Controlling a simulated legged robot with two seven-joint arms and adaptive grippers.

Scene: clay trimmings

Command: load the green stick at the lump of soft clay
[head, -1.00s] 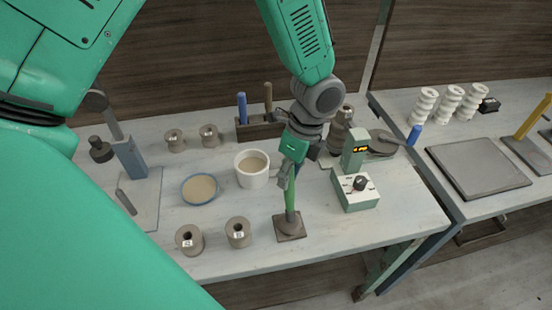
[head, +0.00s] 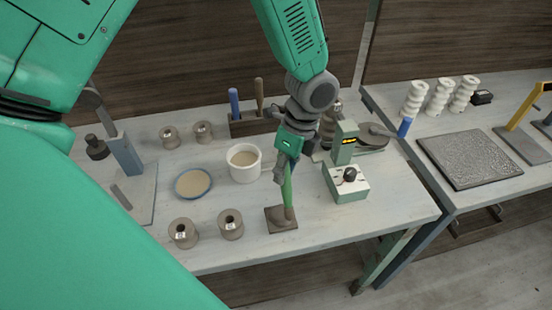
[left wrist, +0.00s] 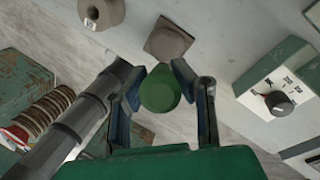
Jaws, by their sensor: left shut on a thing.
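My left gripper (head: 284,168) is shut on the upper part of the green stick (head: 288,190). The stick stands slightly tilted, its lower end at a squarish grey-brown clay lump (head: 273,223) near the table's front edge. Whether the tip touches or presses into the clay is hard to tell. In the left wrist view, the fingers (left wrist: 159,80) close on both sides of the green stick (left wrist: 160,92), seen end-on. The clay lump (left wrist: 168,41) lies just beyond it. My right gripper is not in view.
Two labelled spools (head: 183,234) lie left of the clay. A white cup (head: 244,163) and a shallow blue-rimmed dish (head: 193,184) stand behind them. A pale green box with a dark knob (head: 346,183) is close on the right. A second table (head: 452,207) holds a slab.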

